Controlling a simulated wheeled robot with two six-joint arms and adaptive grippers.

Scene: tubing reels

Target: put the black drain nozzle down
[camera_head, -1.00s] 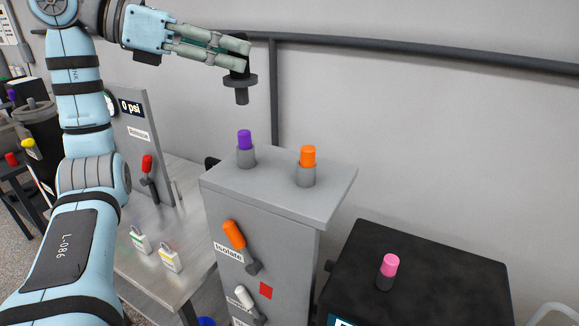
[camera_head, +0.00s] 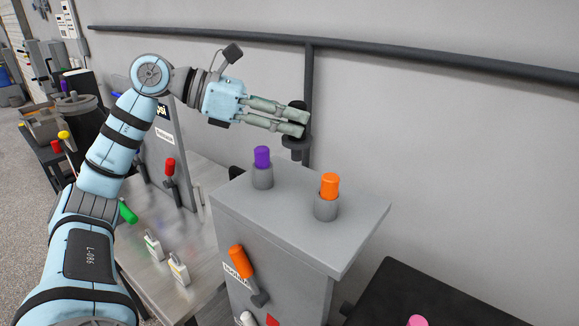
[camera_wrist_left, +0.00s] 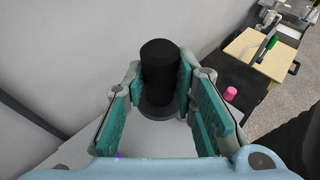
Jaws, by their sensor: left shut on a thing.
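The black drain nozzle (camera_head: 297,141) is upright, with a wide flange and a narrower stub below. My left gripper (camera_head: 300,122) is shut on its upper part and holds it in the air, above and behind the grey cabinet top. In the left wrist view the nozzle (camera_wrist_left: 159,75) stands between the two green-padded fingers (camera_wrist_left: 160,88), with its round flange (camera_wrist_left: 158,108) below them. My right gripper is not in view.
The grey cabinet top (camera_head: 290,225) carries a purple-capped holder (camera_head: 262,167) and an orange-capped holder (camera_head: 328,197). Its right part is bare. A black box (camera_head: 420,300) stands lower right. A dark pipe (camera_head: 400,55) runs along the wall.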

